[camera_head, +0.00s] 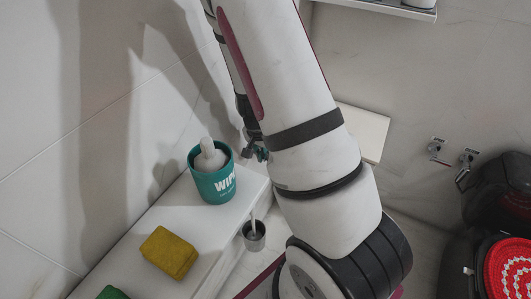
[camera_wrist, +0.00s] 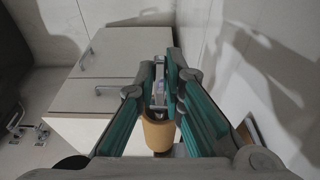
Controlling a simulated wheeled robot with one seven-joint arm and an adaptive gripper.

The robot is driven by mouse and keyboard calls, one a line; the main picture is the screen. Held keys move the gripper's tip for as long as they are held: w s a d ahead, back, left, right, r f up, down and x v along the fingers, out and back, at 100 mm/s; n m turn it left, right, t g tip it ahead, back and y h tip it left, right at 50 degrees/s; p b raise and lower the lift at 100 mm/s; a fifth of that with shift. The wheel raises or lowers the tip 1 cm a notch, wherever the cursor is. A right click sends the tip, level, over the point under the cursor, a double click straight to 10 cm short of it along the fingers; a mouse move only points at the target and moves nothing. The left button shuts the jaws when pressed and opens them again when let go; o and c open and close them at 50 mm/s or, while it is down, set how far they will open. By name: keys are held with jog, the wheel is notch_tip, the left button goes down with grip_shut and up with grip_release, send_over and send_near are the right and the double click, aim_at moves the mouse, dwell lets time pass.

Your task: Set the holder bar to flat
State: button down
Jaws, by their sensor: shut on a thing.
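In the wrist view my gripper (camera_wrist: 164,78) has its two teal-lined fingers close together, shut on a narrow pale metallic piece, which looks like the holder bar (camera_wrist: 158,88). A tan cylinder (camera_wrist: 157,134) lies between the fingers, nearer the palm; I cannot tell whether it belongs to the holder. The fingers hide much of the bar, so its angle is unclear. In the head view my arm covers most of the gripper, and the bar cannot be made out.
A teal tub (camera_head: 213,181) and yellow sponge (camera_head: 170,252) sit on a white ledge left of my arm. A small metal cup (camera_head: 254,236) stands beside it. White cabinet fronts with handles (camera_wrist: 112,90) are left of my gripper; a wall rises close on the right.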

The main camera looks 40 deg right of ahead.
jog(key=c, duration=1.7)
grip_release()
jog(key=v, duration=1.2)
